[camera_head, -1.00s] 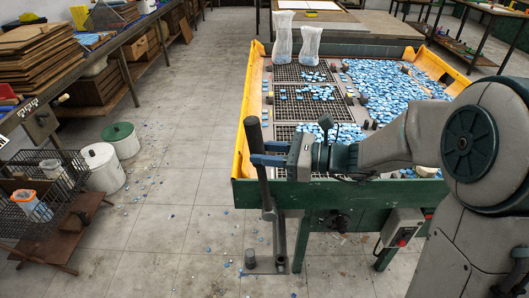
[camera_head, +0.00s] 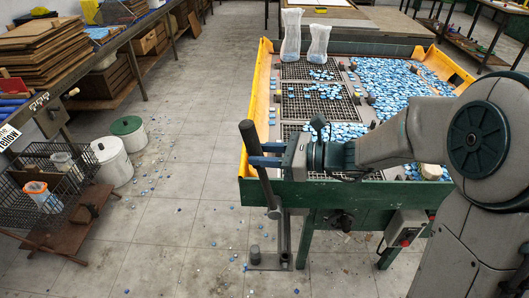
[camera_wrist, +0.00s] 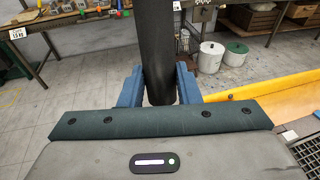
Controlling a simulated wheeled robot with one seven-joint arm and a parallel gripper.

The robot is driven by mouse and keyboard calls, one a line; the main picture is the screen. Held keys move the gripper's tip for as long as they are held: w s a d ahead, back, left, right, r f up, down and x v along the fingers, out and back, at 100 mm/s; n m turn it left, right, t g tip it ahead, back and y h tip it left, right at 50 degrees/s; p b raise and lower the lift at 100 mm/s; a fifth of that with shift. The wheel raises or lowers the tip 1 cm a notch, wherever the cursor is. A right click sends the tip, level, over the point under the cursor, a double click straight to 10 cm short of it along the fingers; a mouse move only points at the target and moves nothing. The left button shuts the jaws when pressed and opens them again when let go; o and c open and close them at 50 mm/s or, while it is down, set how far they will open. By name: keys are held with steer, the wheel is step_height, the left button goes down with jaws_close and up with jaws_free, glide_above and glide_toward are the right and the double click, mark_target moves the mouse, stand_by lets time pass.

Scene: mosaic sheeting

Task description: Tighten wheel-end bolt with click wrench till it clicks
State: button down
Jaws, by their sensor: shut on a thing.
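The click wrench shows as a long bar with a thick black grip (camera_head: 249,136) at its top and a slimmer grey shaft (camera_head: 266,187) below. It leans, with its top to the left. In the wrist view the black grip (camera_wrist: 157,50) stands between the two blue fingers (camera_wrist: 158,88). The wrench's lower end is at the front left corner of the green table frame, by an upright post (camera_head: 286,235). I cannot make out the bolt itself.
The green table (camera_head: 400,194) with yellow side rails and blue mosaic pieces stands behind the wrench. A floor plate with a short stub (camera_head: 255,254) lies below. Lidded bins (camera_head: 113,165) and a wire basket stand at left. The tiled floor between is open, with scattered chips.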

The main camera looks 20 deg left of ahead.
steer(key=s+d, duration=0.1)
steer(key=s, duration=0.5)
steer(key=shift+s+d, duration=0.3)
stand_by(0.4)
